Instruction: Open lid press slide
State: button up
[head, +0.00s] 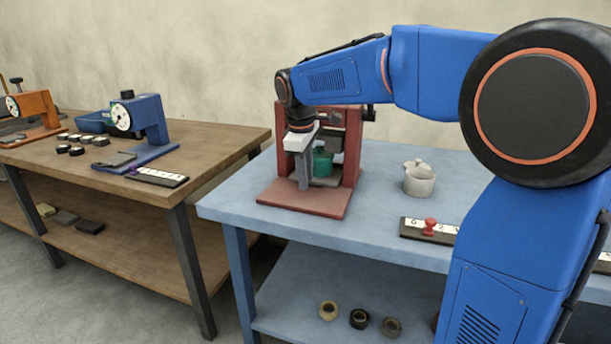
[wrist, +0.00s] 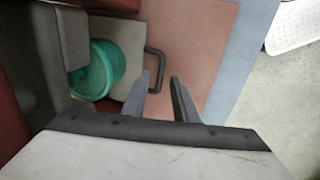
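The red lid press (head: 353,150) stands on the blue table, with its flat red base towards me. A green round container (head: 322,163) sits inside it; in the wrist view the container (wrist: 117,62) rests on a beige slide plate (wrist: 126,38). A dark U-shaped handle (wrist: 161,64) sticks out from the plate's edge over the red base (wrist: 195,40). My gripper (head: 303,186) points down at the front of the press. In the wrist view my gripper (wrist: 160,76) is open, its fingertips apart near the handle. Whether they touch the handle I cannot tell.
A pale pot (head: 419,179) and a dark strip with a red-knobbed piece (head: 430,227) are right of the press. Tape rolls (head: 359,319) lie on the lower shelf. A wooden table (head: 60,180) with a blue gauge device (head: 142,122) stands left.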

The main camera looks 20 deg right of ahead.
jog(key=shift+c, duration=0.2)
grip_shut()
dwell(1.2)
